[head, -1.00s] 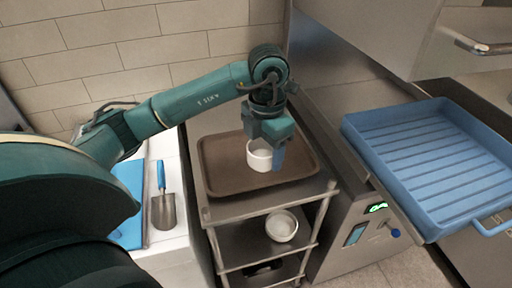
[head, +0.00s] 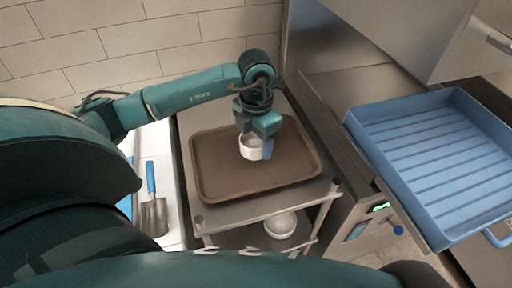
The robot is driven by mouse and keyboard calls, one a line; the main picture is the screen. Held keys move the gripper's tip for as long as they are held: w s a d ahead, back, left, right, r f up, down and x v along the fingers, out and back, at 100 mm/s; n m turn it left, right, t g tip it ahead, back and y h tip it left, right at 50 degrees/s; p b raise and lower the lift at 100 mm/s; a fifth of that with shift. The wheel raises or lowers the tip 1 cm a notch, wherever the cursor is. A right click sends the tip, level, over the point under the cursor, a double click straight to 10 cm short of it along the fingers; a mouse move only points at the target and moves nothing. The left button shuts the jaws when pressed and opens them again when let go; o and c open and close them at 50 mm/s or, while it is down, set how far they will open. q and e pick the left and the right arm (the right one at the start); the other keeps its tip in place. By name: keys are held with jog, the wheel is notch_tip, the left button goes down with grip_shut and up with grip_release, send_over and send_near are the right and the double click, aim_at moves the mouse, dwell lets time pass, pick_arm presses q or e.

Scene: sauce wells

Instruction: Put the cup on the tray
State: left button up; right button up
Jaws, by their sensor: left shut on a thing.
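A white cup (head: 250,151) is at the brown tray (head: 215,190), over its middle. The tray lies on the top shelf of a metal cart. My left gripper (head: 257,146) comes down from above and is shut on the cup's right side. Its fingers hide part of the cup. I cannot tell whether the cup's base touches the tray. My right gripper is not in view.
A white bowl (head: 280,225) sits on the cart's lower shelf. A scoop (head: 154,212) lies on the white counter at left. A blue ribbed bin (head: 430,165) stands at right beside a metal machine. The tray around the cup is bare.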

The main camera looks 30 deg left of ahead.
aim_at(254, 146)
pick_arm(q)
notch_tip(254, 146, down, 3)
jog(key=shift+f, duration=0.2)
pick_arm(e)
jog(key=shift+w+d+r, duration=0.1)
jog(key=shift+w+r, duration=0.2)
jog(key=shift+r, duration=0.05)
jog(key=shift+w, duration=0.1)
pick_arm(q)
jog(key=shift+f, duration=0.2)
jog(key=o, duration=1)
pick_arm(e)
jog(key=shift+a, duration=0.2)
